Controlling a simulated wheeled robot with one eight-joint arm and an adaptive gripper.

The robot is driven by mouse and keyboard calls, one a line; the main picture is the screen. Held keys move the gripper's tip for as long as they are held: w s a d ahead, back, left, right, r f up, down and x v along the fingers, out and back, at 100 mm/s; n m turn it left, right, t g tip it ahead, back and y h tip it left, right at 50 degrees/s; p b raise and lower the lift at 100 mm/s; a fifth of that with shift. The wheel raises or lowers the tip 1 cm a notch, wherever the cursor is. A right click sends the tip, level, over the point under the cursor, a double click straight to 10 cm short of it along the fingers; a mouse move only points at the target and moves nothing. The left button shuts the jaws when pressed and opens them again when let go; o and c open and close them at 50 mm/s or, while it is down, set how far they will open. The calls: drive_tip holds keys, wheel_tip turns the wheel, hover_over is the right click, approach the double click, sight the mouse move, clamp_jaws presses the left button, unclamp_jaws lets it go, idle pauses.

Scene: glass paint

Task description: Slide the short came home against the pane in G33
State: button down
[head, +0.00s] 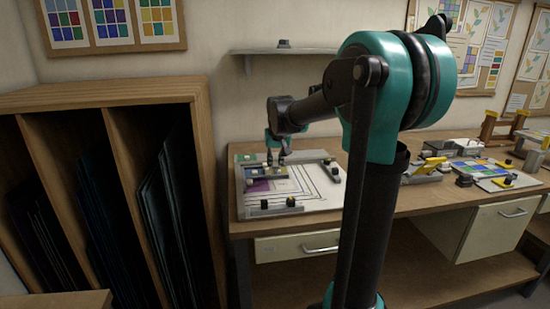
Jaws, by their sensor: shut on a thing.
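My gripper (276,164) is low over the left part of a white work board (310,202) on the bench. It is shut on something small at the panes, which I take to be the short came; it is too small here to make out. A purple pane (258,187) lies just below and left of my gripper, with a pale pane to its right. Printed pattern lines run across the board to the right. I cannot tell whether the came touches a pane, and no G33 label is readable.
Grey bars with dark knobs (291,202) edge the board; another knob (335,170) is at its right. A rack of dark sheets (110,190) stands left. Tools and a coloured panel (487,168) lie on the bench (400,205) at right. My arm hides the bench's middle.

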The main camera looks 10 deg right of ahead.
sight(271, 184)
drive_tip(key=shift+a+f, duration=0.25)
drive_tip(key=shift+a, duration=0.45)
drive_tip(key=shift+f, duration=2.65)
drive_tip(key=shift+s+f, duration=0.25)
drive_tip(key=shift+f, duration=0.2)
idle(1.5)
drive_tip(key=shift+w, duration=0.1)
idle(0.8)
drive_tip(key=c, duration=1.3)
unclamp_jaws()
drive_tip(key=shift+w+f, duration=0.15)
drive_tip(key=shift+o, duration=0.2)
drive_tip(key=shift+r, duration=0.2)
